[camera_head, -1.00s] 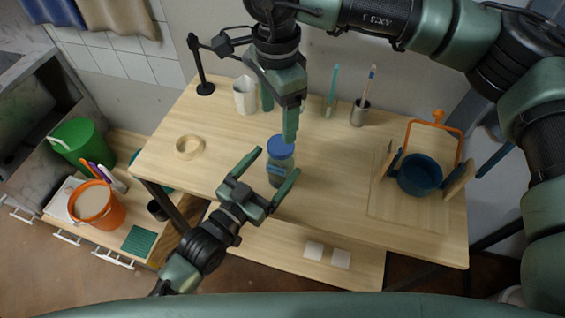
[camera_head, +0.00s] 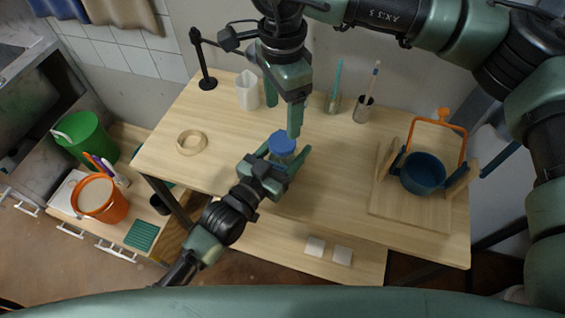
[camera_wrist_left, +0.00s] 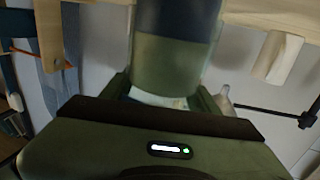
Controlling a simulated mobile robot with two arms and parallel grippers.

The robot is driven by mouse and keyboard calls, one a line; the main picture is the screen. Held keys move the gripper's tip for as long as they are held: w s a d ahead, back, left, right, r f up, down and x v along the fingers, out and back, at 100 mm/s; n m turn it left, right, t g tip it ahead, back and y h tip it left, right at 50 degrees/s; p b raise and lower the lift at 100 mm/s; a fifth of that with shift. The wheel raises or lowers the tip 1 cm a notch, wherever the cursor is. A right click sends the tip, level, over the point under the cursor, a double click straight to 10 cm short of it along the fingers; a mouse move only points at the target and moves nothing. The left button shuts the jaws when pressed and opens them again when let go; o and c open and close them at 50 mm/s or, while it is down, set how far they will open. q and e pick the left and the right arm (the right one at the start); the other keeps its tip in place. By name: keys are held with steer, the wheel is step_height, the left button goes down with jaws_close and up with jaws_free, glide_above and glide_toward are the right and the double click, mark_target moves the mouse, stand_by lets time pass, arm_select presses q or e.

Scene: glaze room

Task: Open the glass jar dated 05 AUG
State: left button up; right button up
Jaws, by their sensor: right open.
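The glass jar (camera_head: 283,158) with a blue lid (camera_head: 282,143) stands on the wooden table. No date can be read on it. My left gripper (camera_head: 281,159) is low at the jar, with a finger on either side of its body. In the left wrist view the jar's glass body (camera_wrist_left: 172,60) fills the space between the fingers, dark blue in one part and grey-green in the other. Whether the fingers press on it cannot be told. My right gripper (camera_head: 283,116) is open and empty, pointing down just above and behind the lid.
A white pitcher (camera_head: 248,90), a black stand (camera_head: 206,82) and brush holders (camera_head: 363,109) stand along the back. A blue pot (camera_head: 422,173) is on a board at right. The table's front middle is clear.

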mark_target(282, 141)
arm_select(q)
jaws_close()
arm_select(e)
steer(key=m, duration=0.3)
steer(key=shift+a, duration=0.1)
steer(key=m, duration=1)
steer(key=shift+s, duration=0.1)
steer(key=m, duration=0.4)
steer(key=shift+m, duration=0.3)
steer(key=m, duration=1.2)
steer(key=shift+m, duration=0.3)
steer(key=m, duration=0.5)
steer(key=shift+f+m, duration=0.35)
steer(key=shift+m, duration=0.05)
step_height(282, 141, down, 7)
steer(key=shift+f, duration=0.15)
